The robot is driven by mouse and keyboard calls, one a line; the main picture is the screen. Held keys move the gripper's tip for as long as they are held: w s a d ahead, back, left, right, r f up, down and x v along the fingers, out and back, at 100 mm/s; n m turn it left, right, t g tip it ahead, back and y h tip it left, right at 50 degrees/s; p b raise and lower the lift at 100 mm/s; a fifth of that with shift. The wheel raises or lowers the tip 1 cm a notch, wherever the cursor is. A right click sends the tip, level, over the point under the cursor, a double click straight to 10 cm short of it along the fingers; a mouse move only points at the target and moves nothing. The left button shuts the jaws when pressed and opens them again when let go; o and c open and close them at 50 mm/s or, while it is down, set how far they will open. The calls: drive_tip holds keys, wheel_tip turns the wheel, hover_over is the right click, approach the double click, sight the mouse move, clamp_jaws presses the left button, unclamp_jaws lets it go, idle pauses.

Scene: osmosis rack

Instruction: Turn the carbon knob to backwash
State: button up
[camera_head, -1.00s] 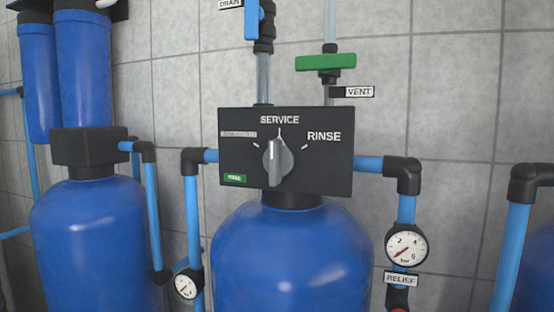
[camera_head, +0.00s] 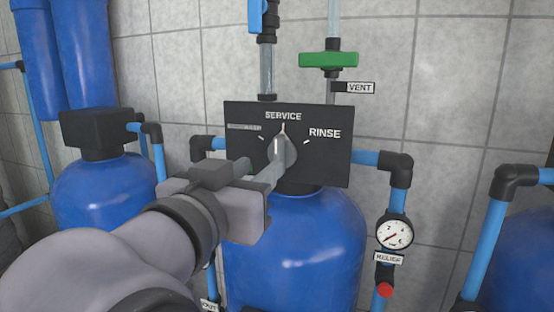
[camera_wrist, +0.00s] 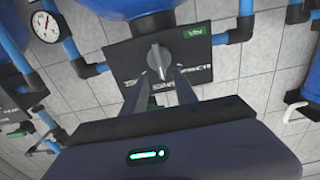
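A grey knob (camera_head: 281,153) sits on a black control box (camera_head: 333,165) atop the middle blue tank, and its white mark points up to SERVICE. RINSE is printed to its right. The label to its left is too small to read. My gripper (camera_head: 262,172) reaches in from the lower left, with its fingertips at the knob. In the wrist view, upside down, the knob (camera_wrist: 158,58) shows between and just beyond the two fingertips (camera_wrist: 163,72). The fingers are apart, with a gap between them. I cannot tell whether they touch the knob.
A green vent handle (camera_head: 328,59) and a blue drain valve (camera_head: 263,15) are above the box. A pressure gauge (camera_head: 394,231) and a red-ended relief valve (camera_head: 385,289) are at the right. Another blue tank (camera_head: 100,195) stands at the left. The tiled wall is behind.

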sight(276, 155)
drive_tip(key=x, duration=0.7)
drive_tip(key=shift+w+d+f, duration=0.1)
drive_tip(key=shift+w+d, duration=0.05)
drive_tip(key=shift+w, duration=0.15)
clamp_jaws()
